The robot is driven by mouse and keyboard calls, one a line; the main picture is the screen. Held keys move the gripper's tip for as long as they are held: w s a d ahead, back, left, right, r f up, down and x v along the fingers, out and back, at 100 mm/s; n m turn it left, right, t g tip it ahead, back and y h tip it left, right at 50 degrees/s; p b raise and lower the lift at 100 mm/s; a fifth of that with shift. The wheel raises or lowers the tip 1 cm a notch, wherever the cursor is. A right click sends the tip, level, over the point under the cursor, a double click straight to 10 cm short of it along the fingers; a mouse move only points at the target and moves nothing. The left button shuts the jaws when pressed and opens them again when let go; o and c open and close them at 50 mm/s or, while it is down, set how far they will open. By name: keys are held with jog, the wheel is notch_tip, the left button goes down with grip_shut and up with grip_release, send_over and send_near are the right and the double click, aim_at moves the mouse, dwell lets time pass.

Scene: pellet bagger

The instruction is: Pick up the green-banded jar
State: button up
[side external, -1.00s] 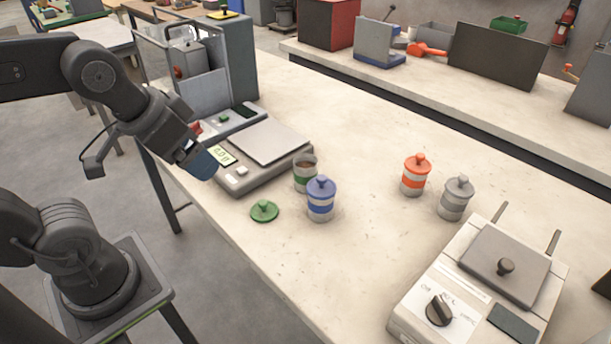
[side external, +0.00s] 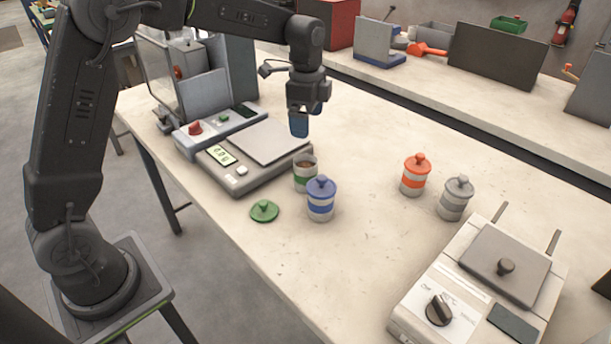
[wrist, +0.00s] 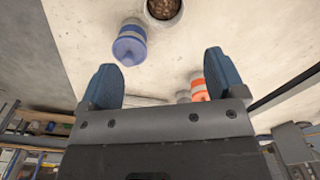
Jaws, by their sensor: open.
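The green-banded jar (side external: 305,176) stands upright and uncovered on the bench, with brown contents showing at its mouth. Its green lid (side external: 264,211) lies on the bench to its left. In the wrist view the open jar (wrist: 163,10) is cut off at the top edge, with its brown contents visible. My gripper (side external: 299,124) hangs above and behind the jar, near the right edge of the scale, apart from it. In the wrist view its two blue fingers (wrist: 165,85) are spread apart with nothing between them.
A blue-banded jar (side external: 321,199) stands close beside the green-banded jar at front right. The scale (side external: 240,171) is at its left. An orange-banded jar (side external: 415,175), a grey jar (side external: 456,198) and a sealer-like machine (side external: 478,291) are further right. The front middle of the bench is clear.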

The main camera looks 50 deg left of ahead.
jog(key=f, duration=0.2)
send_over(306, 166)
jog(key=s+d, duration=0.2)
jog(key=d, duration=0.1)
notch_tip(306, 166, down, 7)
jog(key=shift+m, duration=0.3)
jog(key=f, duration=0.3)
jog(key=a+f, duration=0.1)
jog(key=f, duration=0.2)
jog(key=shift+a, duration=0.1)
jog(key=c, duration=1.2)
jog(key=shift+w+r, duration=0.1)
jog(key=shift+c, duration=0.3)
